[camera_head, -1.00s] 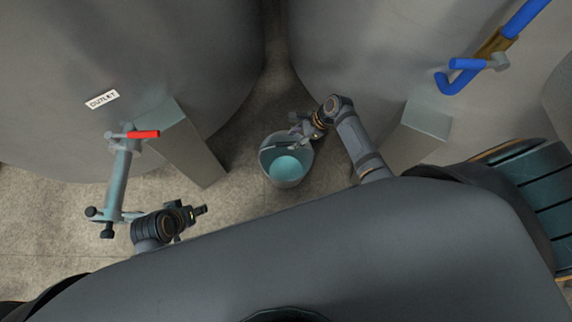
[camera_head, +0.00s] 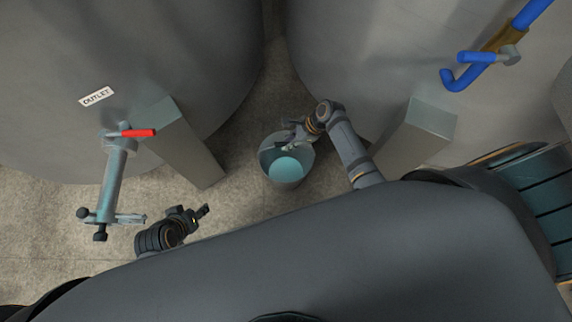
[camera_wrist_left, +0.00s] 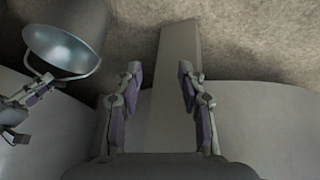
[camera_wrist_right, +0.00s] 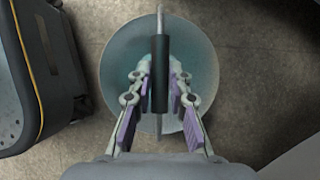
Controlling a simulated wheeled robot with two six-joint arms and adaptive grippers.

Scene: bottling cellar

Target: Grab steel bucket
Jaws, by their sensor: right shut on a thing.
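The steel bucket (camera_head: 307,160) stands between the two tanks in the head view, its inside pale teal. It appears at the top left of the left wrist view (camera_wrist_left: 62,48) and below the fingers in the right wrist view (camera_wrist_right: 205,60). Its handle has a dark grip (camera_wrist_right: 160,74). My right gripper (camera_head: 291,141) is shut on this handle grip, one finger on each side, above the bucket's opening. I cannot tell whether the bucket touches the floor. My left gripper (camera_head: 203,212) is open and empty, left of and apart from the bucket.
Two large tanks (camera_head: 205,50) stand behind, with block-like legs (camera_head: 190,150) either side of the bucket. A red-handled outlet valve (camera_head: 138,133) is at left, a blue-handled valve (camera_head: 478,57) at upper right. A slatted teal thing (camera_head: 540,185) is at far right. Floor around the bucket is clear.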

